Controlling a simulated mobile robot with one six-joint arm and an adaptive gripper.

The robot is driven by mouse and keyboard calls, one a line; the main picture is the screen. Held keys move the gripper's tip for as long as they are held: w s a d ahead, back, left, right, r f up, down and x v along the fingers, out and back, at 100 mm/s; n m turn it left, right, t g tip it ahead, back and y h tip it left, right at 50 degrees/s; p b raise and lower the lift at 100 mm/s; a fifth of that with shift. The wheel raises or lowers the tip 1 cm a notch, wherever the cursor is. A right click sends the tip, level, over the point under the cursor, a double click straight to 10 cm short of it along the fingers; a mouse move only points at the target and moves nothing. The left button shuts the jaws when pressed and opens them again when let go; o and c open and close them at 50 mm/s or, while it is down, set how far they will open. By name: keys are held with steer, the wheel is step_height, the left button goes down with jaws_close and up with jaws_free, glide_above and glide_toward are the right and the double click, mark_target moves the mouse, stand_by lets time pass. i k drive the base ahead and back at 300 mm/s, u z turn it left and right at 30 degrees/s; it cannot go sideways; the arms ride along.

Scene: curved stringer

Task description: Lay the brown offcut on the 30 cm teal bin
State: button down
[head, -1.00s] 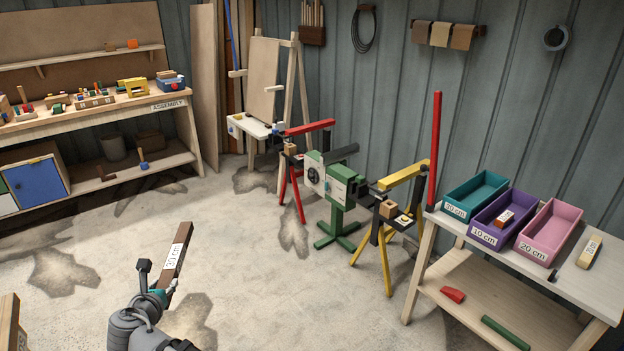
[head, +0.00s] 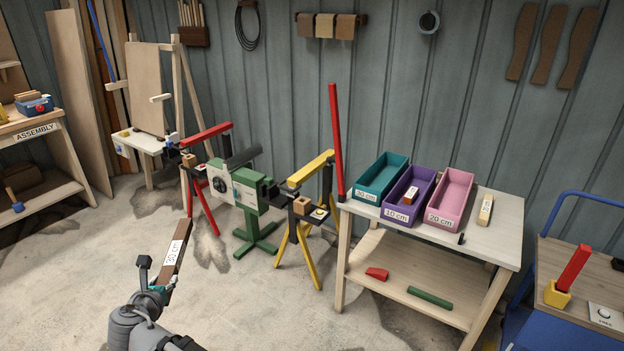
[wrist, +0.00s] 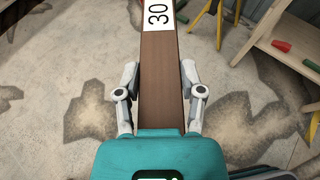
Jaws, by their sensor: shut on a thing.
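The brown offcut (head: 177,251) is a long bar with a white label reading 30 cm. My gripper (head: 158,289) is shut on its lower end and holds it up, tilted, above the floor. In the wrist view the offcut (wrist: 161,80) runs straight out between the two fingers of my gripper (wrist: 160,92). The 30 cm teal bin (head: 367,196) stands on the table at the right, the leftmost of three bins. No piece shows inside it from here. My gripper is well to the left of the table and apart from it.
A purple 10 cm bin (head: 396,213) holding a small piece and a pink 20 cm bin (head: 442,218) stand beside the teal one. A tall red post (head: 337,140) rises at the table's left corner. A green machine (head: 240,188) and yellow stand (head: 310,172) stand between. Open floor lies in front.

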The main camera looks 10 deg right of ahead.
mark_target(381, 182)
steer(key=z, duration=1.4)
steer(key=i, duration=1)
steer(key=z, duration=0.05)
